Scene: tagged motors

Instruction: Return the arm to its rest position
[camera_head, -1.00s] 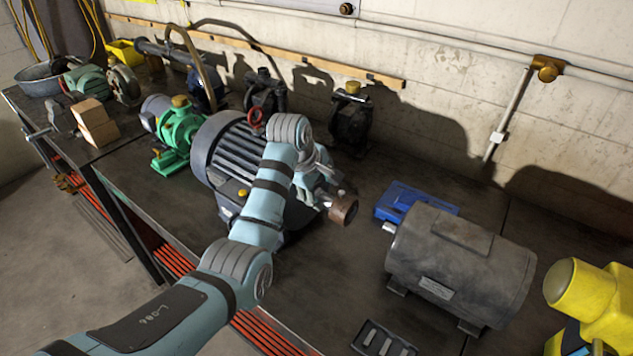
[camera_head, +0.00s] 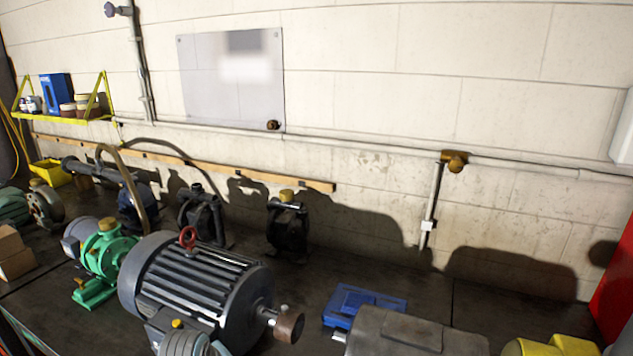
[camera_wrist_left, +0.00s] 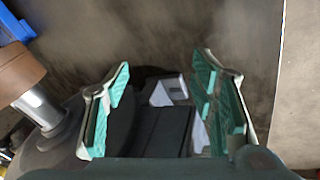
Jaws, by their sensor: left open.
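My left gripper (camera_wrist_left: 165,95) is open in the left wrist view, its two teal-padded fingers spread apart with no object clearly held between them. A brown-ended shaft (camera_wrist_left: 32,95) of the large motor is beside it on the left. The gripper itself is out of the head view. My right gripper is in neither view.
A green pump (camera_head: 104,252) stands left of the large motor. A blue case (camera_head: 362,302) and a second grey motor (camera_head: 405,335) are to its right. Dark pumps (camera_head: 288,228) stand behind along the wall. A yellow object (camera_head: 555,345) is at the lower right.

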